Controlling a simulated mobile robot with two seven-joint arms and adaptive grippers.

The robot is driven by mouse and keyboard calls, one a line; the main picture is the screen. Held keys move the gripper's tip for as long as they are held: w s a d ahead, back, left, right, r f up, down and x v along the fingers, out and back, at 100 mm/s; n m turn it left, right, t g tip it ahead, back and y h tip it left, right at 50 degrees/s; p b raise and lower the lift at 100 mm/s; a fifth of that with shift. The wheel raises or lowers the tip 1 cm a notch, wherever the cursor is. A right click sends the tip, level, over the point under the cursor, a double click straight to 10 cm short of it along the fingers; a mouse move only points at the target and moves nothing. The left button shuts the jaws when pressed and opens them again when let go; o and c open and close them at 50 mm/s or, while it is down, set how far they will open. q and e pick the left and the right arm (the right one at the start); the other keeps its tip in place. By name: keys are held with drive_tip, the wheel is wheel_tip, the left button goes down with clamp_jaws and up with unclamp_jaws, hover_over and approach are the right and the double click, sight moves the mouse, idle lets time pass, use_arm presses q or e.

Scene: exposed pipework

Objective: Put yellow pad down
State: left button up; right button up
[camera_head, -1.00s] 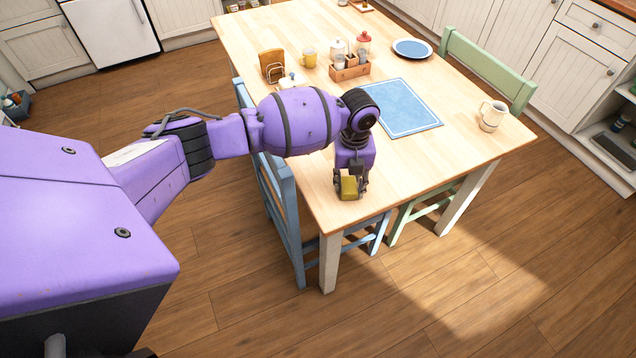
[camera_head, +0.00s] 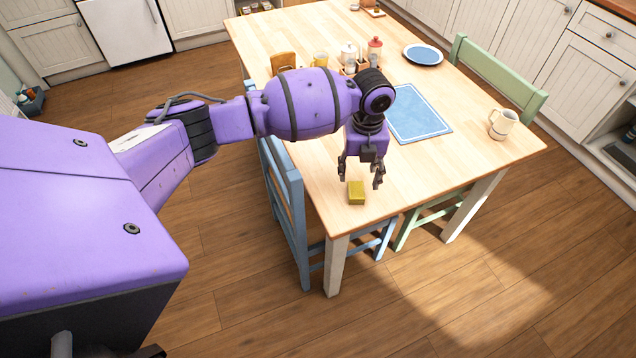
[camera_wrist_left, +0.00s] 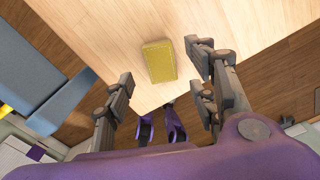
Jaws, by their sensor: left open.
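The yellow pad (camera_head: 356,192) is a small block lying on the wooden table (camera_head: 445,165) near its front corner in the head view. In the left wrist view the pad (camera_wrist_left: 159,62) rests flat on the tabletop, beyond and between the spread fingers. My left gripper (camera_head: 360,183) is open and empty just above and behind the pad, with its fingers clear of it. The open fingers also show in the left wrist view (camera_wrist_left: 163,90). My right gripper is not visible in the head view.
A blue placemat (camera_head: 418,113), a white mug (camera_head: 502,123) and a blue plate (camera_head: 423,54) are on the table. A condiment caddy stands behind my arm. A blue chair (camera_head: 287,205) and a green chair (camera_head: 495,75) stand at the table. Bare tabletop lies right of the pad.

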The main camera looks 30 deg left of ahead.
sight(357, 187)
use_arm(q)
wheel_tip(357, 187, up, 6)
drive_tip(key=shift+r, duration=0.2)
